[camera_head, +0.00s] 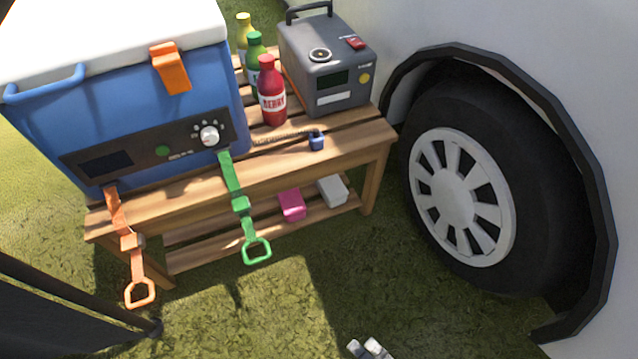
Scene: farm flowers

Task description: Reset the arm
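Only a small grey tip (376,348) shows at the bottom edge, right of the middle. It looks like the end of my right gripper, over the grass and apart from the bench. Two short pale pieces show, and the rest is cut off by the frame. Whether it is open or shut is not clear. Nothing can be seen held there. My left gripper and arm are out of view.
A wooden bench (270,172) holds a blue cooler (60,125), several bottles, a grey power box (335,75) and a blue padlock (317,142). Orange and green straps hang in front. A vehicle wheel (460,195) stands right. Grass in front is clear.

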